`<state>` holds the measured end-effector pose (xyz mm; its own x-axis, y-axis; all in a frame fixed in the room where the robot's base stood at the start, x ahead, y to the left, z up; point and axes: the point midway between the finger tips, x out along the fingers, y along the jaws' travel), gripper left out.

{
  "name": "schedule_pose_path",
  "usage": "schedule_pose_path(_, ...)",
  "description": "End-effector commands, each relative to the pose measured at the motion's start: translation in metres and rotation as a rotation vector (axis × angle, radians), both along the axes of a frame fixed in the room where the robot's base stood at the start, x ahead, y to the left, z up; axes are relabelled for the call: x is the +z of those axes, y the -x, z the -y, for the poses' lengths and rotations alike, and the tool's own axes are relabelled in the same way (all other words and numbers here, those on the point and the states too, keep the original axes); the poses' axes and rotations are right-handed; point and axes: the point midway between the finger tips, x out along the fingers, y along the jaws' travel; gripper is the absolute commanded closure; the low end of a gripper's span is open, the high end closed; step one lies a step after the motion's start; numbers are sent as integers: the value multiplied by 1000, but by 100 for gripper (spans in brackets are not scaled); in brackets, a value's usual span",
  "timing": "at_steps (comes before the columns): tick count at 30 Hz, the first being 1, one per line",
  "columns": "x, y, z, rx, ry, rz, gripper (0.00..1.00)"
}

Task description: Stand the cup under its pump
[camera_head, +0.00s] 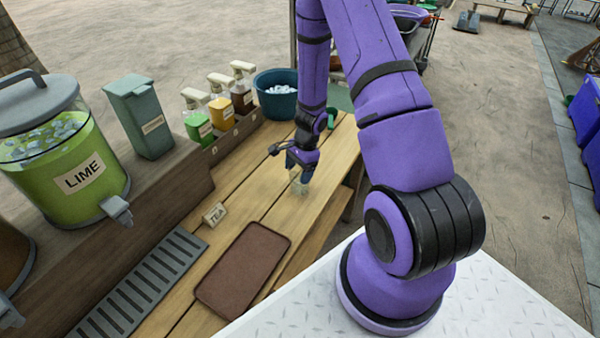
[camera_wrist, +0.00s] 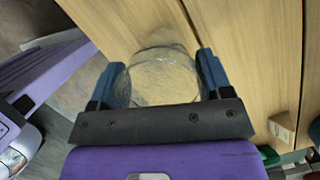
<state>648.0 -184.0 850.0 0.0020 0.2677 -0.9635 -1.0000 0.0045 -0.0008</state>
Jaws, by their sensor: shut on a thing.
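A clear, see-through cup (camera_wrist: 163,78) is between the two blue fingers of my gripper (camera_wrist: 160,82) in the wrist view. My gripper is shut on it. In the head view my gripper (camera_head: 300,172) is over the wooden counter, and the cup (camera_head: 299,187) shows faintly below the fingers. I cannot tell whether the cup touches the counter. Several pump bottles stand in a wooden rack at the back: a green one (camera_head: 199,127), a yellow one (camera_head: 221,112) and a brown one (camera_head: 242,99). Their labels are too small to read.
A lime dispenser (camera_head: 62,150) and a teal bin (camera_head: 141,118) stand on the raised shelf at left. A blue ice tub (camera_head: 277,92) is behind. A small TEA sign (camera_head: 215,213), a brown tray (camera_head: 243,268) and a drip grate (camera_head: 146,287) are on the counter.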

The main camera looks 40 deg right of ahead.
Motion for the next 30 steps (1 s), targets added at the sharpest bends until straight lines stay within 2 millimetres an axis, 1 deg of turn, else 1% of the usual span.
schedule_pose_path(1,-6,-1,-1,0,-1,-3,51)
schedule_pose_path(4,-13,-4,-2,-1,0,-1,51)
schedule_pose_path(16,-17,-4,-3,-1,-1,-1,51)
schedule_pose_path(17,-17,-4,-3,-1,0,0,21)
schedule_pose_path(18,-17,-4,-3,-1,0,0,12)
schedule_pose_path(19,-17,-4,-3,0,0,0,5)
schedule_pose_path(20,-17,-4,-3,0,0,0,2)
schedule_pose_path(27,-16,-4,-3,0,0,0,2)
schedule_pose_path(30,-13,-5,-3,1,1,0,2)
